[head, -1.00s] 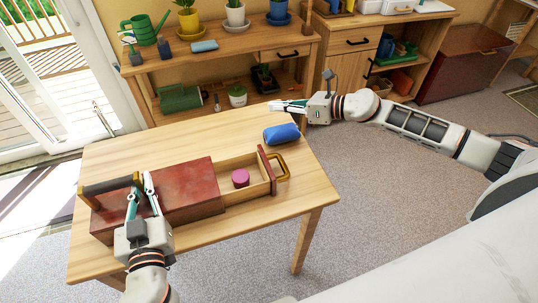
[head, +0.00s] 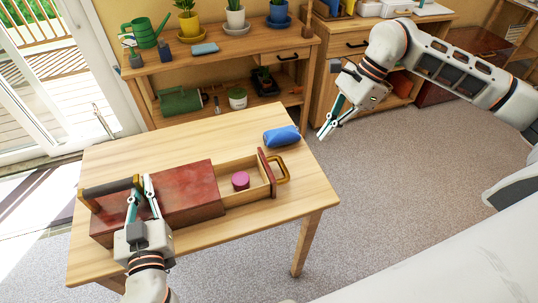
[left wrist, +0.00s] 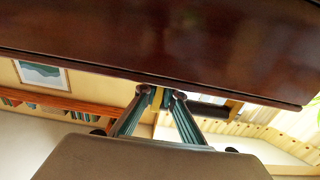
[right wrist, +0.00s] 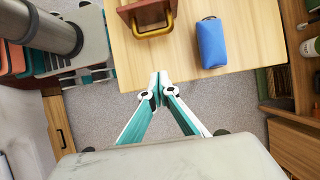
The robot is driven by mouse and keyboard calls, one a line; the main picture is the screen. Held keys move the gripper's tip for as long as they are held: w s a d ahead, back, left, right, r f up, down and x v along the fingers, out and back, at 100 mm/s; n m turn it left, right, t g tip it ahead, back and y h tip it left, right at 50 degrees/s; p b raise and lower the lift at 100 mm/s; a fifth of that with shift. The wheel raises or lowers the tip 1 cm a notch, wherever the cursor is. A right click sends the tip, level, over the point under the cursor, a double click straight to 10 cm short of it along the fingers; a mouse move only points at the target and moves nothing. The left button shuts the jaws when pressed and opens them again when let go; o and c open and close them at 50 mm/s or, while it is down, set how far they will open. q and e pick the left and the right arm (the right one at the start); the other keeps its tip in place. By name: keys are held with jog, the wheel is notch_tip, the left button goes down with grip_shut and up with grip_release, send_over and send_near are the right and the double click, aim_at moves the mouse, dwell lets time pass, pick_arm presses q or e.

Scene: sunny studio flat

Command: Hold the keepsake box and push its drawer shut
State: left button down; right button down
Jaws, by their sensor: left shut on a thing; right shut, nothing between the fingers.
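The keepsake box (head: 185,192), dark red-brown, lies on the wooden table (head: 130,150). Its drawer (head: 245,165) sticks out to the right, with a red front panel (head: 267,172) and a brass handle (head: 283,168). A pink round object (head: 240,180) lies in the drawer. My left gripper (head: 140,182) is shut on the box at its dark-and-brass bar handle (head: 108,185); the left wrist view shows the fingertips (left wrist: 162,95) at the brass part. My right gripper (head: 328,132) is shut and empty, in the air beyond the table's right edge, apart from the drawer handle (right wrist: 152,30).
A blue pouch (head: 282,136) lies on the table behind the drawer front; it also shows in the right wrist view (right wrist: 211,43). A plant shelf (head: 220,45) stands behind the table. Open floor (head: 390,190) lies to the table's right.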

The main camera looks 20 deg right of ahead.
aim_at(244, 177)
jog(key=x, duration=0.9)
jog(key=shift+s+f, duration=0.1)
jog(key=shift+s, duration=0.05)
jog(key=a, duration=0.3)
jog(key=shift+a, duration=0.55)
jog(key=shift+a, duration=0.1)
jog(key=a, duration=1.3)
pick_arm(q)
jog(key=shift+d, duration=0.15)
pick_arm(e)
jog(key=shift+a, duration=0.35)
jog(key=shift+r, duration=0.2)
